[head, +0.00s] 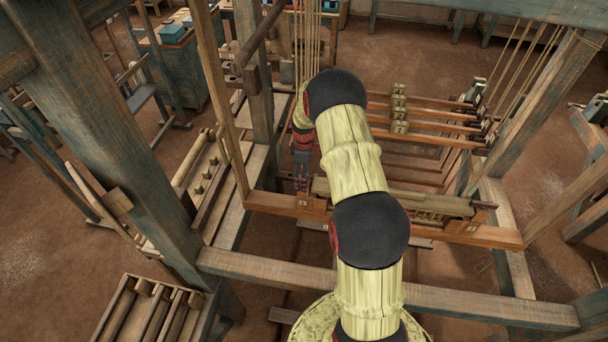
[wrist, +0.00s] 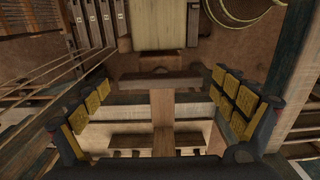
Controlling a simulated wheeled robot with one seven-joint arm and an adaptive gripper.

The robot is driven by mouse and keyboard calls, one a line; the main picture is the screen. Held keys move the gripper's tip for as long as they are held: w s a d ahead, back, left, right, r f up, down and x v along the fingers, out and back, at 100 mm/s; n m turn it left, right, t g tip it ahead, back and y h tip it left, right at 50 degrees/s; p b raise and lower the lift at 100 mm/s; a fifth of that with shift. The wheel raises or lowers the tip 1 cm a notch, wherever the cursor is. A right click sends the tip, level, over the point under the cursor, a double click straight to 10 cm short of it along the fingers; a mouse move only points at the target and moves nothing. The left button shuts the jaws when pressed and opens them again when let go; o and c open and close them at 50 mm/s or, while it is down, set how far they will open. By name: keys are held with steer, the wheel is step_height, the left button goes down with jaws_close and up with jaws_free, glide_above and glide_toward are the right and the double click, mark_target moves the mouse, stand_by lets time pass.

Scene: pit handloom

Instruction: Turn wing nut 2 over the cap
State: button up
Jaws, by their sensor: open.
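My gripper (wrist: 160,84) is open in the wrist view, its yellow-padded fingers spread wide to left and right. Between and beyond them is a short dark wooden crossbar (wrist: 150,86), probably wing nut 2; no number on it is readable. Neither finger appears to touch it. A pale wooden piece, perhaps the cap (wrist: 158,28), ends just above the bar in the picture. In the head view my gripper (head: 301,182) points down at the left end of the pale beam (head: 425,204); the wing nut there is hidden or too small to make out.
A thick post (head: 115,125) stands at the left and an upright (head: 208,90) rises close left of my gripper. Cords (wrist: 65,72) run near the left finger in the wrist view.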

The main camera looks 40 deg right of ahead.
steer(key=c, duration=0.4)
steer(key=c, duration=0.7)
steer(key=shift+c, duration=0.3)
